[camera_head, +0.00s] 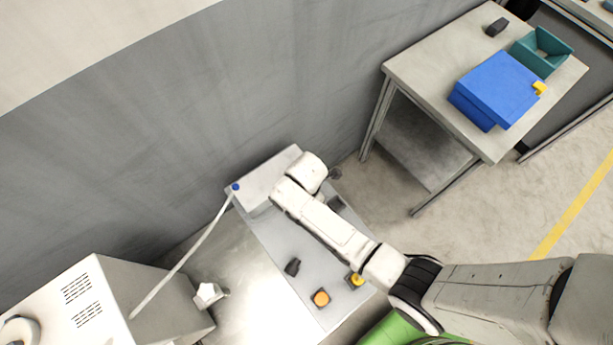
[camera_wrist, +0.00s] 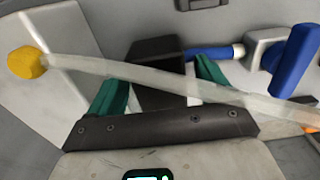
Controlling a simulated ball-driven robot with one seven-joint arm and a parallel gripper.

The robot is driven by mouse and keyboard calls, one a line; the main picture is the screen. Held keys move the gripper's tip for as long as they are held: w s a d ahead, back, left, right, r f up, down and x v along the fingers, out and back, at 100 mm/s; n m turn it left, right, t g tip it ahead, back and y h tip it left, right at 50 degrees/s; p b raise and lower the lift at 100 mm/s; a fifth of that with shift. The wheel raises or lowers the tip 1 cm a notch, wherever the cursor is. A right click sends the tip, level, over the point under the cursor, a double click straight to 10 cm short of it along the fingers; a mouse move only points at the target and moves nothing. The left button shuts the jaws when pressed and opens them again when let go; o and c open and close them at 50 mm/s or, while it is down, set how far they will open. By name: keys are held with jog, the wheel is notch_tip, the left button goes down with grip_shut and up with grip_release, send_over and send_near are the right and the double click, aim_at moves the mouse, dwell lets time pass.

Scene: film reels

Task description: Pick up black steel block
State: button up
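In the wrist view a black block (camera_wrist: 158,62) stands between and slightly beyond the two teal fingers of my gripper (camera_wrist: 165,72). The fingers are spread, with a gap visible at the right side of the block. The block's lower part is partly hidden by a translucent hose (camera_wrist: 100,68) that crosses the picture in front of the fingers. In the head view my arm reaches over the grey worktable, and its end hides the fingers. A small dark block (camera_head: 293,267) lies on this table, and another dark block (camera_head: 497,27) lies on the far right table.
The wrist view shows a yellow hose end (camera_wrist: 27,62) and a blue handle (camera_wrist: 296,60). In the head view an orange-topped item (camera_head: 321,298) lies on the worktable. A blue box (camera_head: 498,88) and a teal bin (camera_head: 543,50) stand on the right table. A grey wall (camera_head: 200,110) rises behind.

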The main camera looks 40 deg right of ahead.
grip_shut()
dwell(0.6)
jog(key=shift+r, duration=0.1)
